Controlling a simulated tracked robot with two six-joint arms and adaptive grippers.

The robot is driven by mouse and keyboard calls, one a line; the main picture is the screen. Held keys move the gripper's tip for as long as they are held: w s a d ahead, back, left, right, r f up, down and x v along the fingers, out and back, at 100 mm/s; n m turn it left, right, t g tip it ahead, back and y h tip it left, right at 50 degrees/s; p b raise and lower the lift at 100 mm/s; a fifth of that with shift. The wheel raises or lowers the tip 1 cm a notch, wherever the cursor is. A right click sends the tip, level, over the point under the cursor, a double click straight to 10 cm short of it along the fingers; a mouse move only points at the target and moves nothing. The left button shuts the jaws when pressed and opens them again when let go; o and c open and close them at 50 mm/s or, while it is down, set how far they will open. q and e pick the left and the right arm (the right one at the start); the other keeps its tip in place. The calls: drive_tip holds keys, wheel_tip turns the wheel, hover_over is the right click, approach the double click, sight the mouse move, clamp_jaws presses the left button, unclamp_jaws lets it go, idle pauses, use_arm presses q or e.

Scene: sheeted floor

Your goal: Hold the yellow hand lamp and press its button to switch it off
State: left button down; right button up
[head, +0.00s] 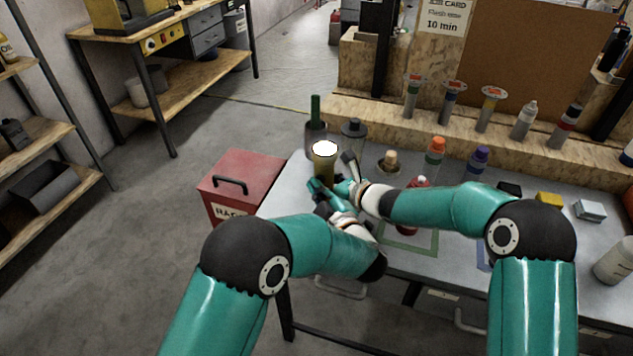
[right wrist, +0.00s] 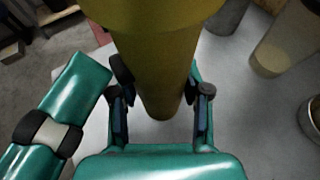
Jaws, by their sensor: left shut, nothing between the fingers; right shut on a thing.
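The yellow hand lamp (head: 325,170) stands upright at the left end of the grey workbench, its round top face glowing white. In the right wrist view its tapered yellow body (right wrist: 155,65) lies between the fingers of my right gripper (right wrist: 161,112), which is shut on it. My right gripper is partly hidden behind arm parts in the head view. My left gripper (head: 317,186) is shut and empty, close to the near side of the lamp; I cannot tell if it touches. Its teal housing shows in the right wrist view at the left. The button is not visible.
A dark container with a green bottle (head: 315,108) and a clear jar (head: 353,138) stand just behind the lamp. Orange-capped (head: 434,155) and purple-capped (head: 477,162) bottles stand to the right. A red cabinet (head: 228,187) is left of the bench.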

use_arm(q)
drive_tip(key=shift+w+a+f, duration=0.15)
drive_tip(key=shift+w+a, duration=0.05)
drive_tip(key=shift+a, duration=0.05)
idle(0.3)
drive_tip(key=shift+s+a, duration=0.5)
drive_tip(key=shift+s, duration=0.4)
drive_tip(key=shift+s+a, duration=0.3)
drive_tip(key=shift+s, duration=0.5)
drive_tip(key=shift+s+a, duration=0.25)
drive_tip(key=shift+s, duration=0.55)
drive_tip(key=shift+s+a, duration=0.3)
drive_tip(key=shift+s, duration=0.5)
drive_tip(key=s, duration=0.2)
drive_tip(key=s+a, duration=0.1)
drive_tip(key=shift+s, duration=0.35)
drive_tip(key=shift+w, duration=0.1)
